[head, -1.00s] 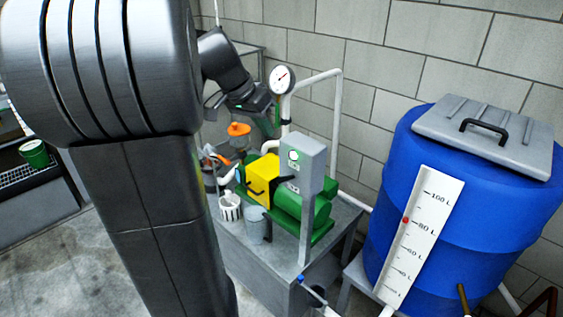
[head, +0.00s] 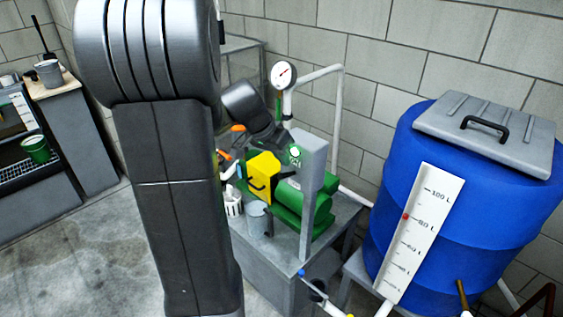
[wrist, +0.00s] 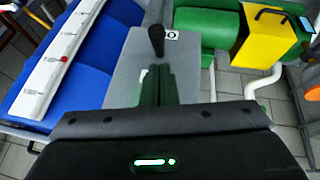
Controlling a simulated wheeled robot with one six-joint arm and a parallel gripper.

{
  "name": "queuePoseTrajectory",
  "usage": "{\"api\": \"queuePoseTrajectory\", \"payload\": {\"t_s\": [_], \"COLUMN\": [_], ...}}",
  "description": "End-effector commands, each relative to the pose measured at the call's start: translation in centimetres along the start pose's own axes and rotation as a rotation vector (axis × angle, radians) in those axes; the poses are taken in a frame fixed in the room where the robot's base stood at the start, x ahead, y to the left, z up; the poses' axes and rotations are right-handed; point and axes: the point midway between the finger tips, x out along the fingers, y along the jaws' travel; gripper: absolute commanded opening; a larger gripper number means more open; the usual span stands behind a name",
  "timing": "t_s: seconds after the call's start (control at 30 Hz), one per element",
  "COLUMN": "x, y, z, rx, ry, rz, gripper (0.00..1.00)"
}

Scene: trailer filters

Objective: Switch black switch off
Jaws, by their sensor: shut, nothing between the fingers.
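The black switch (wrist: 157,40) is a small lever on the grey switch box (wrist: 120,75) in the wrist view, beside a white label with a round mark (wrist: 170,35). My gripper (wrist: 158,72) has its green fingers together, with nothing between them. Their tips are just below the lever in the picture; I cannot tell whether they touch it. The black lever cannot be made out there. My fingers are not clear in the head view.
A green motor (head: 290,207) and yellow guard (head: 262,165) sit beside the box on a metal bench. A gauge (head: 284,74) on white pipe rises behind. A blue barrel (head: 420,230) stands at right. Open floor lies at left.

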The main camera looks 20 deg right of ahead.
Motion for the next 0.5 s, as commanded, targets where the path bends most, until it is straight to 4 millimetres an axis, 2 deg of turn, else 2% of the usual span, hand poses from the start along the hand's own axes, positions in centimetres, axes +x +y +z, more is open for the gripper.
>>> {"api": "queuePoseTrajectory", "payload": {"t_s": [0.2, 0.5], "x": [1.12, 1.21], "y": [0.0, -0.02], "z": [1.16, 1.24], "rx": [-0.001, 0.0], "ry": [0.001, 0.001], "rz": [0.0, 0.0], "gripper": [0.0, 0.0]}}
